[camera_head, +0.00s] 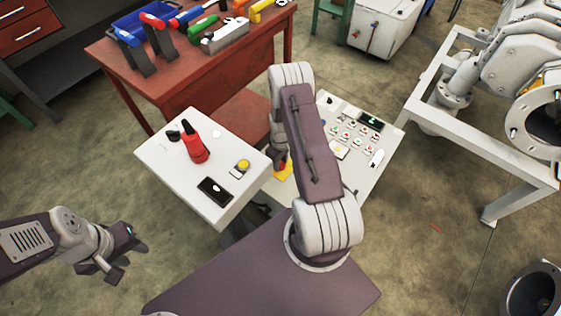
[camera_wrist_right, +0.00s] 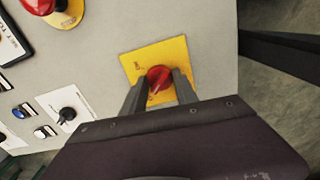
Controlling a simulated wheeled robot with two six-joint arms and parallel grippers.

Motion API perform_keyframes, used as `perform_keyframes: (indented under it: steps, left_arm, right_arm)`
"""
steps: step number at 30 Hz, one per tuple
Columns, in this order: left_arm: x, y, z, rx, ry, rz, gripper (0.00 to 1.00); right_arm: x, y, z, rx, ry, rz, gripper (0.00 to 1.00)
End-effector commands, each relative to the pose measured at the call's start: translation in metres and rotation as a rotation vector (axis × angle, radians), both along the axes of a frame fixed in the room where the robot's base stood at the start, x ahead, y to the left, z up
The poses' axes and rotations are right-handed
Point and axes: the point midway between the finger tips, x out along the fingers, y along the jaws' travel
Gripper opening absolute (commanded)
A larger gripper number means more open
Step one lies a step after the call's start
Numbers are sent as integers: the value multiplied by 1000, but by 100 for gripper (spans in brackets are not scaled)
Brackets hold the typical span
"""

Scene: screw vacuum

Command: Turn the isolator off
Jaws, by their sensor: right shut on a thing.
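The isolator is a red rotary knob (camera_wrist_right: 159,79) on a square yellow plate (camera_wrist_right: 172,54) on the pale control panel. In the right wrist view, the two fingers of my right gripper (camera_wrist_right: 160,88) are closed on either side of the knob. In the head view, the yellow plate (camera_head: 284,172) shows beside my right gripper (camera_head: 281,160), and my right arm hides much of that area. The plate markings are too small to read. My left gripper (camera_head: 118,262) is empty, with its fingers apart, away from the panels at the lower left.
A white console (camera_head: 172,160) carries a red handle (camera_head: 196,147). A brown tool table (camera_head: 125,72) stands behind. A white metal frame (camera_head: 430,112) stands right.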

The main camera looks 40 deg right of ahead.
Motion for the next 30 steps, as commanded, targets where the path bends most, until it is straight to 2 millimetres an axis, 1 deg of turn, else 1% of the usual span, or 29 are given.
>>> perform_keyframes:
  steps: [9,22,23,24,25,30]
  left_arm:
    - [0,0,2,0,0,0,36]
    - [0,0,2,0,0,0,36]
    - [0,0,2,0,0,0,36]
    - [0,0,2,0,0,0,36]
    - [0,0,2,0,0,0,36]
    - [0,0,2,0,0,0,36]
  right_arm:
    - [0,0,0,0,0,74,0]
    - [0,0,0,-1,0,83,0]
    - [0,0,0,-1,0,83,38]
    - [0,0,0,-1,0,82,49]
    - [0,0,0,0,0,82,57]
    - [0,0,0,0,0,81,57]
